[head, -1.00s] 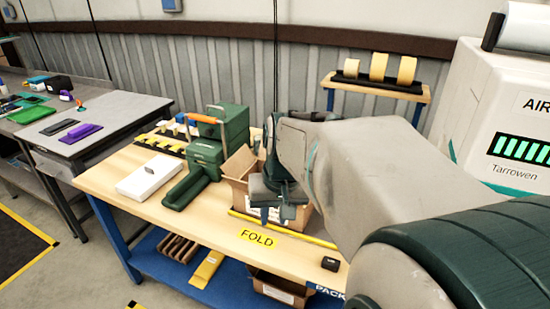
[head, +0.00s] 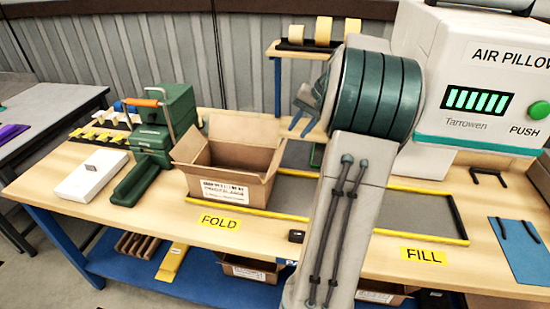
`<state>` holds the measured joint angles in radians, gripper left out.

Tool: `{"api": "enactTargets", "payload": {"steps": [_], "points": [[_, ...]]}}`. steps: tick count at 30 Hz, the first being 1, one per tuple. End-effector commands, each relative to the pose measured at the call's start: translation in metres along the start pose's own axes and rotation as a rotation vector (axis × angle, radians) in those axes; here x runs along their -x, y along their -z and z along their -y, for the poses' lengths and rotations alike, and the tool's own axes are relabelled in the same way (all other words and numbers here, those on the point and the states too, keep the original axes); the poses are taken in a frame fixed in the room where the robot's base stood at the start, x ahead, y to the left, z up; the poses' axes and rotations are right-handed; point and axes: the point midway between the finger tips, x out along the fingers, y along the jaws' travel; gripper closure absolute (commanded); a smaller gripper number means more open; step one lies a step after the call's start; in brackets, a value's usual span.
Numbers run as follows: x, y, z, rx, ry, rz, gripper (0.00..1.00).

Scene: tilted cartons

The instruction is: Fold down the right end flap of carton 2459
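An open brown carton (head: 262,193) stands on the workbench behind the yellow FOLD label. Its front label is too small to read, so I cannot confirm the number 2459. Its right end flap (head: 272,165) stands up and leans outward. The left end flap (head: 187,147) also leans outward, and the far flap (head: 245,126) stands upright. The inside is visible and looks empty. My gripper (head: 302,123) is up and to the right of the carton, apart from it. Its two blue fingers show spread with nothing between them; my arm hides part of it.
A green machine (head: 165,125) with an orange handle stands close to the carton's left, beside a white box (head: 90,177). Yellow bars (head: 420,232) edge the area to the right. The air pillow machine (head: 480,80) and tape rolls (head: 323,31) are behind.

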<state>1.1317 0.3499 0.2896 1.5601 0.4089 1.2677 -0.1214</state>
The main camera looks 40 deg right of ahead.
Motion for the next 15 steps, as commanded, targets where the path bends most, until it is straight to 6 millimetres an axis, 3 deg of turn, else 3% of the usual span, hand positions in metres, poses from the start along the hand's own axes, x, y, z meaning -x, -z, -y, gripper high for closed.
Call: {"api": "enactTargets", "payload": {"steps": [5,15], "points": [[-0.024,0.0,-0.003,-0.006,0.001,0.001,0.75],[-0.096,0.0,-0.002,-0.004,0.001,0.001,0.75]]}}
